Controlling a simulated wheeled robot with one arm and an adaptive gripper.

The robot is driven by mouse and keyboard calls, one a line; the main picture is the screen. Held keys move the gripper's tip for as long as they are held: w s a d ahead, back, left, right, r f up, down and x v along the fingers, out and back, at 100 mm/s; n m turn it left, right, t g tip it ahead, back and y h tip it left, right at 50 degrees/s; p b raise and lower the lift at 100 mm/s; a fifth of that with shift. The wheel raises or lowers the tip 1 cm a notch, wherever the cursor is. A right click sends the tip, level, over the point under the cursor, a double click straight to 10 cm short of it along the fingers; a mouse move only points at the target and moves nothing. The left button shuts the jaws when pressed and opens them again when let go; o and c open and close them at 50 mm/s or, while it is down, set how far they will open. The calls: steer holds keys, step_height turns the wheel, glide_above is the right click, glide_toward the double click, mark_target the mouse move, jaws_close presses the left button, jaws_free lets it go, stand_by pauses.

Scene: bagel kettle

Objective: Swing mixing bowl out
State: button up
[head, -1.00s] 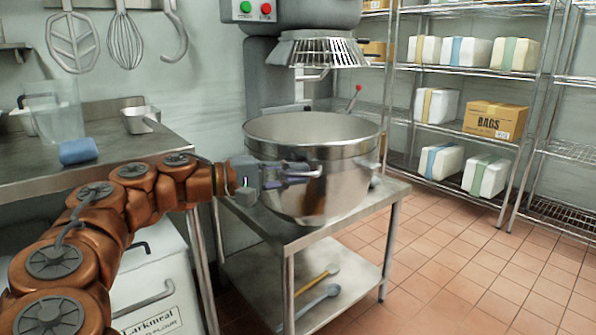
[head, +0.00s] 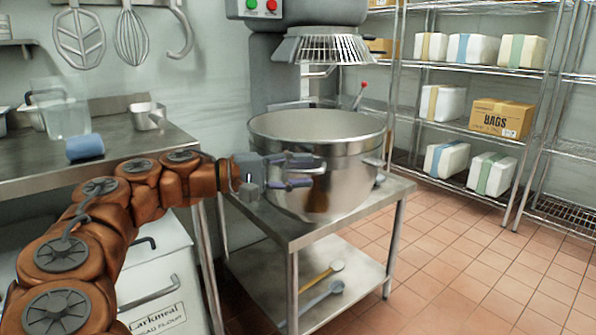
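The steel mixing bowl (head: 345,178) stands upright over a low steel table, in front of the mixer (head: 272,75). A wire guard (head: 322,50) hangs above the bowl, with a gap between them. A red-knobbed lever (head: 361,92) rises behind the bowl's rim. My gripper (head: 300,172) is at the bowl's left front side, below the rim, pointing right. Its two fingers are spread apart, one above the other, with no object clearly between them. I cannot tell whether the fingertips touch the bowl. The bowl's far lower side is hidden.
The low table (head: 384,203) has a lower shelf holding two long utensils. A steel counter (head: 30,183) with a jug (head: 68,112) and a blue roll (head: 85,147) is at left, above a flour bin (head: 160,275). Wire shelving stands at right. Tiled floor at right is clear.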

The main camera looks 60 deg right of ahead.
steer(key=v, duration=1.2)
steer(key=shift+r, duration=0.15)
stand_by(0.3)
steer(key=s+a+r+t+y+p, duration=0.2)
steer(key=s+r+t+y+p, duration=0.6)
steer(key=p, duration=1.1)
steer(key=s+a+r+n+y+p, duration=0.1)
steer(key=s+a+r+n+p, duration=0.1)
steer(key=a+p, duration=0.5)
steer(key=s+a+r+n+t+y+p, duration=0.1)
steer(key=s+a+n+y+p, duration=0.1)
steer(key=a+p, duration=0.6)
steer(key=s+a+r+n+y+p, duration=0.2)
steer(key=s+a+p, duration=0.2)
steer(key=a+p, duration=0.3)
steer(key=shift+s+a+r+n+t+p, duration=0.15)
steer(key=shift+a+r+n+t+p, duration=0.2)
steer(key=shift+p, duration=0.25)
